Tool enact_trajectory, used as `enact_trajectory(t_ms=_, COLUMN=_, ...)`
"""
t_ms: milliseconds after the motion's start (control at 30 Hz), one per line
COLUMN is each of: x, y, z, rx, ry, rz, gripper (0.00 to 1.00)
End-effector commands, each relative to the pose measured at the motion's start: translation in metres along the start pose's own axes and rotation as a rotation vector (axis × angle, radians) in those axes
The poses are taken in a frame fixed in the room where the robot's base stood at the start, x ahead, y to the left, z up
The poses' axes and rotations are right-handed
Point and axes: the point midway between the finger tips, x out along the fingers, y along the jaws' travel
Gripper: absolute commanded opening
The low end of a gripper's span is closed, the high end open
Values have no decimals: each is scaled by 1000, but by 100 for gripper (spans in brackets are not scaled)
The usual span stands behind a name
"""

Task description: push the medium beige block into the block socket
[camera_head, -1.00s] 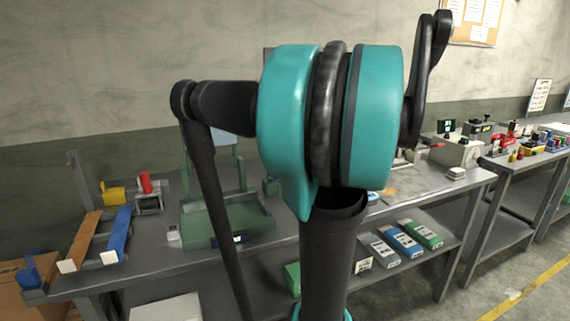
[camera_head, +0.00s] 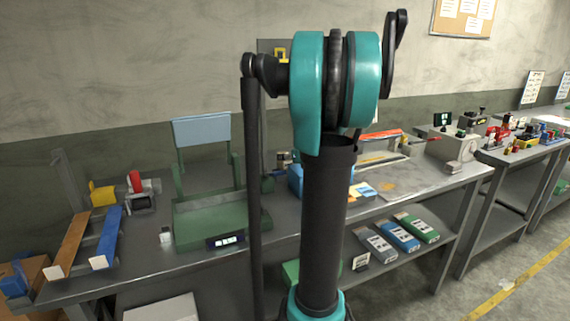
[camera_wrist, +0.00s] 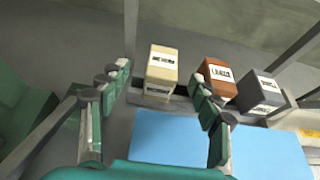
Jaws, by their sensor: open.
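Nothing is held between the fingers. A grey ledge (camera_wrist: 182,104) runs at the blocks' bases. I cannot tell which part is the block socket. In the head view my arm hides the gripper.
A flat blue surface (camera_wrist: 170,137) lies below the fingers; a blue box also shows on the bench in the head view (camera_head: 296,180). A green machine (camera_head: 205,225) with a raised panel (camera_head: 201,130) stands to its left. Thin grey posts (camera_wrist: 131,40) stand near the blocks.

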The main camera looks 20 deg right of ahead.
Motion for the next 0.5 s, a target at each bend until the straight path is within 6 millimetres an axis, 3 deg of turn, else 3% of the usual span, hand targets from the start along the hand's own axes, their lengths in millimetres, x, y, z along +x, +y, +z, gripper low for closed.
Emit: enact_trajectory(t_ms=500, x=45, y=-4, z=0, rx=-2, ry=0, rz=1, gripper=64)
